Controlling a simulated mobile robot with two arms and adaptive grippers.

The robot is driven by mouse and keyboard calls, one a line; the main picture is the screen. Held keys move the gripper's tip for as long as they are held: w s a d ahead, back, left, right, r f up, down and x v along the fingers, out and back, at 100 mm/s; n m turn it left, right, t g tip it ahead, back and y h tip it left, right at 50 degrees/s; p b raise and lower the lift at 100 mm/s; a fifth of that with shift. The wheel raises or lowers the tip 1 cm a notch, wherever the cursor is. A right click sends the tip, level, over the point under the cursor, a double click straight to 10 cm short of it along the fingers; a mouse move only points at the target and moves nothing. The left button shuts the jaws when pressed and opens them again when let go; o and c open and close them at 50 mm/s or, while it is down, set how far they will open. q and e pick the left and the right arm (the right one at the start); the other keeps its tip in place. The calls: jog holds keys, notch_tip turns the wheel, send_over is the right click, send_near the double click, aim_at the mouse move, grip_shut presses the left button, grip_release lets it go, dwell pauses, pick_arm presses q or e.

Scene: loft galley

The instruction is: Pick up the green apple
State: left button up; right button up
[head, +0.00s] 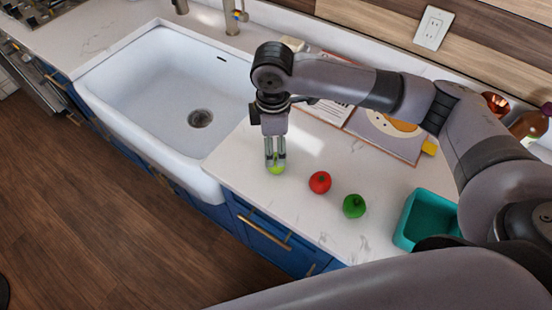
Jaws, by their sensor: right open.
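A yellow-green round fruit (276,169), which looks like the green apple, sits on the white counter near its front edge, beside the sink. My right gripper (275,160) points down over it, open, with its fingers around the fruit's upper part. The fingers partly hide the fruit, and I cannot tell whether they touch it. A darker green round item (354,206), perhaps a pepper or another apple, lies farther right. A red round fruit (320,182) lies between the two. My left gripper is not in view.
A white sink (150,75) with a faucet (234,18) is at left. A teal bin (411,222) stands at right. The counter (270,205) is clear in front.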

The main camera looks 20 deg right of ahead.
aim_at(275, 170)
jog(key=shift+f, duration=0.95)
jog(key=shift+s+d+f+p, duration=0.1)
jog(key=shift+f+p, duration=0.35)
jog(key=shift+f, duration=0.05)
jog(key=f, duration=0.2)
jog(key=f+p, duration=0.1)
jog(key=shift+s+d+f, duration=0.15)
jog(key=shift+s+f, duration=0.05)
jog(key=shift+f, duration=0.55)
jog(key=c, duration=1.2)
jog(key=shift+c, duration=0.4)
jog(key=shift+r, duration=0.15)
